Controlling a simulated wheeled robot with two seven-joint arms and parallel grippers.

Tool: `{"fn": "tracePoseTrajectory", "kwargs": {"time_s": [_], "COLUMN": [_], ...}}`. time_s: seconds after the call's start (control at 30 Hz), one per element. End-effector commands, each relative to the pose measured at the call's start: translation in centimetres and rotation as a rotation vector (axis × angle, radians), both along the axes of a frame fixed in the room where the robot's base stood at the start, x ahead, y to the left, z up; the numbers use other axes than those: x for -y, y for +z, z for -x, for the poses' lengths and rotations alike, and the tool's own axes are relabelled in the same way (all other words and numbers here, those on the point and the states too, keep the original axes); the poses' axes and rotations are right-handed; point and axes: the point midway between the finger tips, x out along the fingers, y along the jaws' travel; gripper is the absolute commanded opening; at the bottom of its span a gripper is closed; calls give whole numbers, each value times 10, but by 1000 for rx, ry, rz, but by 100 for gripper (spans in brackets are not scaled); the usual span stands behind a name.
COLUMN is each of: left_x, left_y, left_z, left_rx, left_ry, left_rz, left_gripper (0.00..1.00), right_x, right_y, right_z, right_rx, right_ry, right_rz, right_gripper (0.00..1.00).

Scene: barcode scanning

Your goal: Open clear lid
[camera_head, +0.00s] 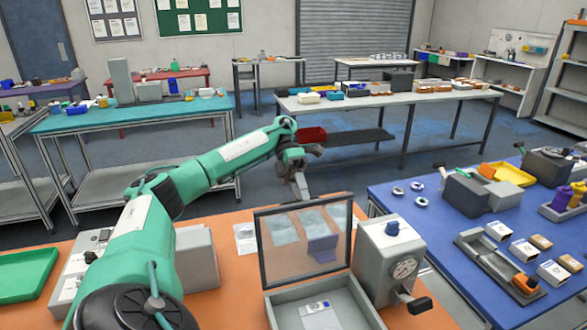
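The clear lid (285,262) is a see-through panel in a dark frame. It stands raised, roughly upright, at the back of a grey box (277,315) on the orange table. The box's inside shows, with a white and blue label card (315,308) in it. My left arm reaches in from the left, and my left gripper (301,187) hangs pointing down just above the lid's top edge. I cannot tell whether it touches the lid or whether its small fingers are open or shut. My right gripper is not in view.
A grey device with a dial (404,268) and black-tipped handle stands right beside the box. Grey equipment (195,258) and a green tray (27,272) are at left on the orange table (232,302). A blue table (440,228) with several devices and small boxes is at right.

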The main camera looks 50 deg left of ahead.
Motion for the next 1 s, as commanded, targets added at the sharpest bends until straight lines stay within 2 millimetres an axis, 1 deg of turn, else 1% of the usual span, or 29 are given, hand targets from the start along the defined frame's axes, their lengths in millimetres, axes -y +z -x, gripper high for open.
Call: {"fn": "tracePoseTrajectory", "kwargs": {"time_s": [0.07,0.37,1.0], "left_x": [-4,-22,-51], "left_y": [6,17,36], "left_z": [-2,-8,-23], "left_rx": [3,2,-3], "left_ry": [1,5,1], "left_rz": [-1,-3,2], "left_gripper": [34,34,34], "right_x": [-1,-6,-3], "right_y": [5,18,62], "right_z": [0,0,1], "right_rx": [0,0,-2], "right_ry": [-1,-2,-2], "right_rz": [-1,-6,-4], "right_gripper": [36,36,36]}}
